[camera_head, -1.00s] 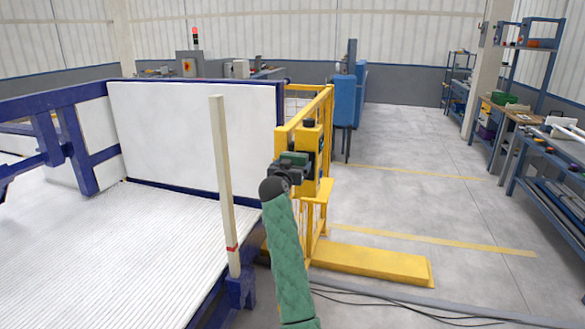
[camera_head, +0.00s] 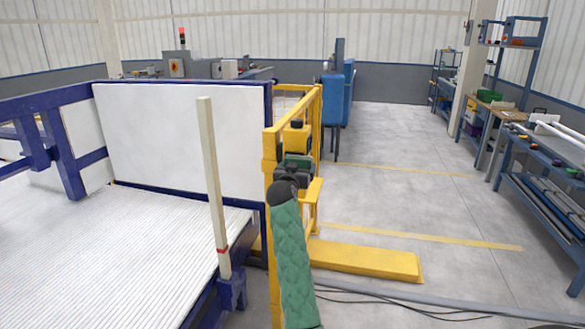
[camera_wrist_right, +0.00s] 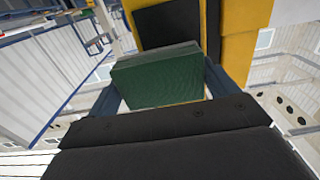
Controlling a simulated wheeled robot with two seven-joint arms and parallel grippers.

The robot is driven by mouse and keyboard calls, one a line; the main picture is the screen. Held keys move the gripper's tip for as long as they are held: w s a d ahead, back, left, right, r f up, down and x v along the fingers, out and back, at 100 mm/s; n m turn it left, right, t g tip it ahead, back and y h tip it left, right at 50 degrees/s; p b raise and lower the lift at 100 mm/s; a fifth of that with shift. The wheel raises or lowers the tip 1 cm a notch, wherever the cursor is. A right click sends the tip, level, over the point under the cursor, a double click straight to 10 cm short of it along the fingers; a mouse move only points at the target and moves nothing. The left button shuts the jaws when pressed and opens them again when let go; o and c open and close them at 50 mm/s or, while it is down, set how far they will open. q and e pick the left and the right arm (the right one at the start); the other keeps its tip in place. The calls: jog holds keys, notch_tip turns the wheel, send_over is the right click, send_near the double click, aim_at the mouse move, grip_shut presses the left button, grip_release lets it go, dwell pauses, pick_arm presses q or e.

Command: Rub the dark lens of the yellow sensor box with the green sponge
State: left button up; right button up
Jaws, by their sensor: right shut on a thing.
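The yellow sensor box (camera_head: 297,139) is mounted at the yellow guard rail; it fills the upper right of the right wrist view (camera_wrist_right: 243,38). Its dark lens (camera_wrist_right: 167,22) is a black square face there, in front of the gripper. My right gripper (camera_head: 292,170) is shut on the green sponge (camera_wrist_right: 158,80), which has a grey layer on its far edge. The sponge also shows in the head view (camera_head: 299,160), just in front of the box. It overlaps the lower part of the lens; I cannot tell whether they touch. My left gripper is not in view.
A yellow guard rail (camera_head: 270,190) and a pale upright post (camera_head: 212,180) stand left of my right arm. A yellow floor beam (camera_head: 365,262) lies behind it, with cables on the floor in front. Workbenches (camera_head: 545,145) line the right side. The aisle floor between is open.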

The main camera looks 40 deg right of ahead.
jog(key=shift+s+d, duration=0.55)
jog(key=shift+v, duration=3)
jog(key=shift+a, duration=0.1)
jog(key=shift+v, duration=1.4)
